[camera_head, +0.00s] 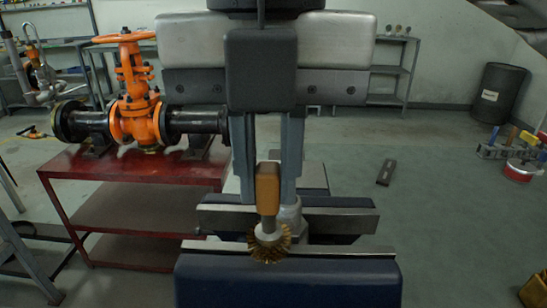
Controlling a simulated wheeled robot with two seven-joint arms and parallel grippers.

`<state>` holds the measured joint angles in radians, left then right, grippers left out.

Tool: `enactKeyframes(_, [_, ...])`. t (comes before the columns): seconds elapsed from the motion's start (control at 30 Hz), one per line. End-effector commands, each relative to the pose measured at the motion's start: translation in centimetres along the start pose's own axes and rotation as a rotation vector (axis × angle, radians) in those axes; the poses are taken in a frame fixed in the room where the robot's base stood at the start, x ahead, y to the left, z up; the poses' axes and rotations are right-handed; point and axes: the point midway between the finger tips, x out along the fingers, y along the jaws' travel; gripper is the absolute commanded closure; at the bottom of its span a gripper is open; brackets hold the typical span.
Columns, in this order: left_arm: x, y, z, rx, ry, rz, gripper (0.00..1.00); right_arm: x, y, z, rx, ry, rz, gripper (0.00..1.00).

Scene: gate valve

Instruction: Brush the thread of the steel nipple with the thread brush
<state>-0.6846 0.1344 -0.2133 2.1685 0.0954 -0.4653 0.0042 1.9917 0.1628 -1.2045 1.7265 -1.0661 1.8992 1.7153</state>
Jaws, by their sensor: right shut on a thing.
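My right gripper (267,196) comes down in the middle of the head view, its two grey fingers on either side of the thread brush. It is shut on the brush's wooden handle (267,184). The thread brush hangs upright, handle up, with a round brass bristle head (270,250) at the bottom. The bristles are at the gap between the jaws of the blue bench vise (290,282). Whether the bristles touch anything cannot be told. My left gripper is not in view.
A red table (125,167) at the left carries an orange gate valve (138,112) with black flanged pipe ends. A dark bar (386,172) lies on the green surface at the right. A black drum (497,94) stands at the back right. Small tools stand at the right edge.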

Motion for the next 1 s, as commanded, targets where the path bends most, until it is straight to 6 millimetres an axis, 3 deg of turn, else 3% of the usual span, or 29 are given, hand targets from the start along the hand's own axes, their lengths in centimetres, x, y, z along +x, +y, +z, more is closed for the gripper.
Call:
enactKeyframes(0.37, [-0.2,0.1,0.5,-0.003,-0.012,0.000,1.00,-0.3,0.3,-0.8,-0.001,0.002,0.000,1.00])
enactKeyframes(1.0, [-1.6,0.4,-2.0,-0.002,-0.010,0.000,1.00,-4.1,0.3,-0.8,-0.002,0.002,0.001,1.00])
